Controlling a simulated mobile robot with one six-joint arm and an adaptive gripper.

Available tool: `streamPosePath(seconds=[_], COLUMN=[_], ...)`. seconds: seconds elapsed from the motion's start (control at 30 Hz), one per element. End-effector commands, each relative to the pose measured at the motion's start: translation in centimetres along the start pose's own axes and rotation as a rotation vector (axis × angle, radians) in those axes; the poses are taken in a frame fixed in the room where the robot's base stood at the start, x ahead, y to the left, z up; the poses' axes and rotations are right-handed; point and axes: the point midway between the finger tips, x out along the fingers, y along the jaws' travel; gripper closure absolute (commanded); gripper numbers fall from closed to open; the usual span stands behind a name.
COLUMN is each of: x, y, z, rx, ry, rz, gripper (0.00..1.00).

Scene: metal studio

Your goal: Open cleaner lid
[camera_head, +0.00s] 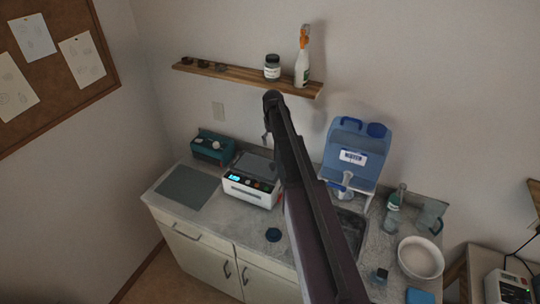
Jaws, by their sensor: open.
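The cleaner (250,190) is a white box with a small lit blue display and buttons on its front, standing on the counter at the middle. Its dark grey lid (254,167) appears to lie down over the top. My arm reaches up from the bottom of the picture and passes just right of the cleaner, covering part of its right side. My gripper (266,139) shows only as a small grey part below the arm's far end, above and behind the cleaner in the picture. It is open and appears apart from the lid; most of it is hidden.
A teal device (212,147) and a grey mat (185,188) are left of the cleaner. A dark blue round item (273,235) lies in front. A wall shelf (235,74) hangs above.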

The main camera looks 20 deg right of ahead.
Motion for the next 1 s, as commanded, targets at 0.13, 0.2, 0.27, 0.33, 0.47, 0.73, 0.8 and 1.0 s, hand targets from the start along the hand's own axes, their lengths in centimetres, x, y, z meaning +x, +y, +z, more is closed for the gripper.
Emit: streamPosePath(seconds=[0.13, 0.2, 0.27, 0.33, 0.47, 0.73, 0.8, 1.0], x=[-0.3, -0.2, -0.2, -0.2, -0.2, 0.6, 1.0, 2.4], y=[0.4, 0.4, 0.4, 0.3, 0.3, 0.2, 0.2, 0.2], z=[-0.4, -0.4, -0.3, -0.3, -0.4, -0.4, -0.4, -0.4], rx=[0.001, 0.0, 0.0, 0.0, 0.0, -0.001, -0.001, -0.002], ry=[0.0, 0.0, 0.0, 0.0, 0.0, 0.0, 0.0, 0.0], rz=[0.0, 0.0, 0.0, 0.0, 0.0, 0.0, 0.0, 0.0], gripper=[0.2, 0.2, 0.2, 0.2, 0.2, 0.2, 0.2, 0.2])
